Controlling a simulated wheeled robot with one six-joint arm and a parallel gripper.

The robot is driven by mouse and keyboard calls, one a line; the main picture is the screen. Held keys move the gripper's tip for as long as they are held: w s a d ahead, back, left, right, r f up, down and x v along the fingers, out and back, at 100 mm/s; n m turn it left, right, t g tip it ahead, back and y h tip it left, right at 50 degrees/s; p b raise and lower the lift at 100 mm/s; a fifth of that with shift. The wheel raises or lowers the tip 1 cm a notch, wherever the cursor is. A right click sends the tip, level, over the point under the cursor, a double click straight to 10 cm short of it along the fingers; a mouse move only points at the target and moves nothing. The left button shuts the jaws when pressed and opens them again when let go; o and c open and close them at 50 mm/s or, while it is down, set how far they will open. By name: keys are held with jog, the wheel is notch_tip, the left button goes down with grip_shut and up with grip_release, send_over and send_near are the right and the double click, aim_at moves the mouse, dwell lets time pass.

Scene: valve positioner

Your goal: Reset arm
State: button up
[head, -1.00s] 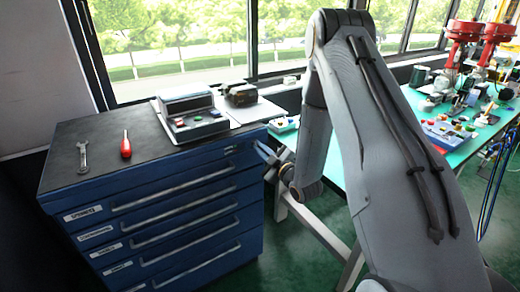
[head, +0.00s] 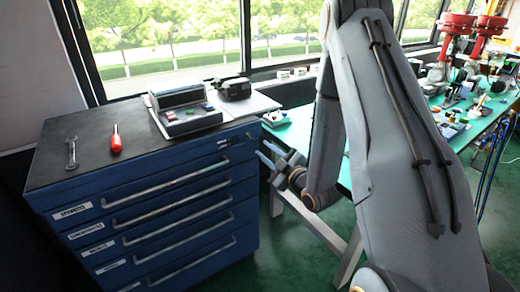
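My arm rises through the right half of the head view and bends down in front of the green table. My gripper (head: 267,156) is at the right side of the blue drawer cabinet, below its top. Two finger-like tips point left toward the cabinet and look apart, with nothing visible between them. Whether they touch the cabinet cannot be told.
The blue cabinet (head: 170,222) carries a wrench (head: 71,153), a red screwdriver (head: 116,139), a grey device with buttons (head: 183,110) and a dark device (head: 233,88). The green table (head: 488,128) holds red-topped valves (head: 457,25) and many small parts. Green floor is open between them.

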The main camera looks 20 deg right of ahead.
jog(key=shift+s, duration=0.25)
jog(key=s+a+r+m+g+h, duration=0.1)
jog(key=s+m+g, duration=0.3)
jog(key=s, duration=0.5)
jog(key=s+r+m+g+h, duration=0.1)
jog(key=s+m+g+h, duration=0.1)
jog(key=s+m+g, duration=0.2)
jog(key=s+a+r+m+g+h, duration=0.1)
jog(key=s+m+g, duration=0.3)
jog(key=s+g, duration=0.4)
jog(key=s+r+h, duration=0.1)
jog(key=s, duration=0.5)
jog(key=shift+s+a+h, duration=0.25)
jog(key=shift+a+h, duration=0.05)
jog(key=shift+a, duration=0.05)
